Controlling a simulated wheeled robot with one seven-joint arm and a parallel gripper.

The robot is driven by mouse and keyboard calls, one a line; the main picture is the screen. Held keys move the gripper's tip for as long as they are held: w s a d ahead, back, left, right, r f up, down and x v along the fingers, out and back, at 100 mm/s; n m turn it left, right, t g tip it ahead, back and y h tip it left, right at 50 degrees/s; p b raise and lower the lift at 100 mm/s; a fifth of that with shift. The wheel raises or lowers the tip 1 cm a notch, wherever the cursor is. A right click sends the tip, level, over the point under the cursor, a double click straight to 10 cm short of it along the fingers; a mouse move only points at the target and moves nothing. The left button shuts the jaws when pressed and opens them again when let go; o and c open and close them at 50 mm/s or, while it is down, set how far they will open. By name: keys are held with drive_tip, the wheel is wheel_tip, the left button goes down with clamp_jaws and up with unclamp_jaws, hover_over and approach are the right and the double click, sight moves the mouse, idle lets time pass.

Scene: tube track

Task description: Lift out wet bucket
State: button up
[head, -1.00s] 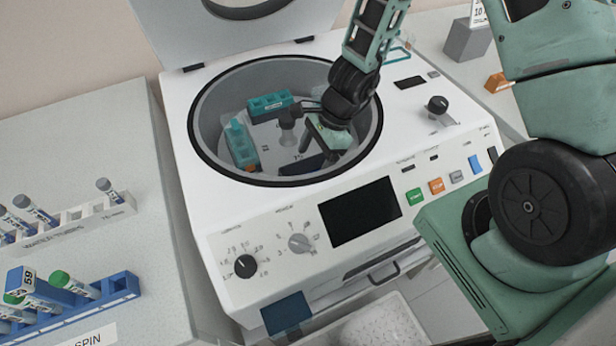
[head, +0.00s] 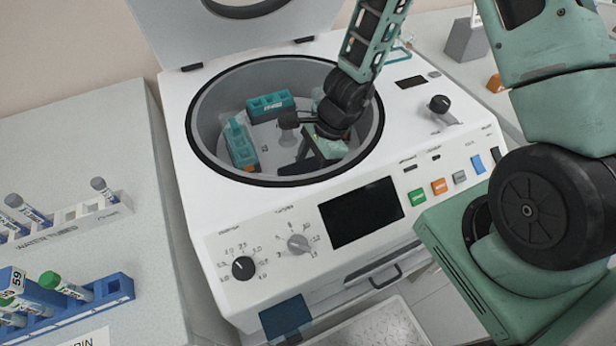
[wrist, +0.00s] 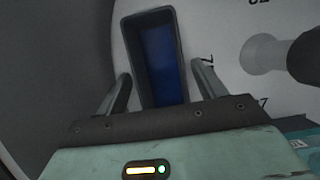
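A dark, open-topped rectangular bucket (wrist: 157,60) with a deep blue inside shows in the wrist view. I cannot tell whether the blue is liquid. In the head view the dark bucket (head: 292,168) sits low at the front of the centrifuge bowl (head: 212,103), partly hidden by the rim and my gripper. My gripper (wrist: 162,72) is inside the bowl, its fingers apart on either side of the bucket, with a narrow gap at the right finger. In the head view my gripper (head: 306,160) points down into the bowl.
Two teal buckets stand in the bowl, one at the back (head: 270,104) and one at the left (head: 242,146). A grey hub (head: 289,128) stands mid-rotor, close to my wrist. The open lid (head: 235,30) is behind. Tube racks are on the left bench.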

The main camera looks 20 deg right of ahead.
drive_tip(key=c, duration=0.7)
drive_tip(key=shift+o, duration=0.2)
wheel_tip(320, 180, up, 10)
drive_tip(key=p, duration=0.4)
drive_tip(key=shift+r, duration=0.2)
wheel_tip(320, 180, up, 7)
drive_tip(key=p, duration=0.6)
drive_tip(key=shift+f, duration=0.2)
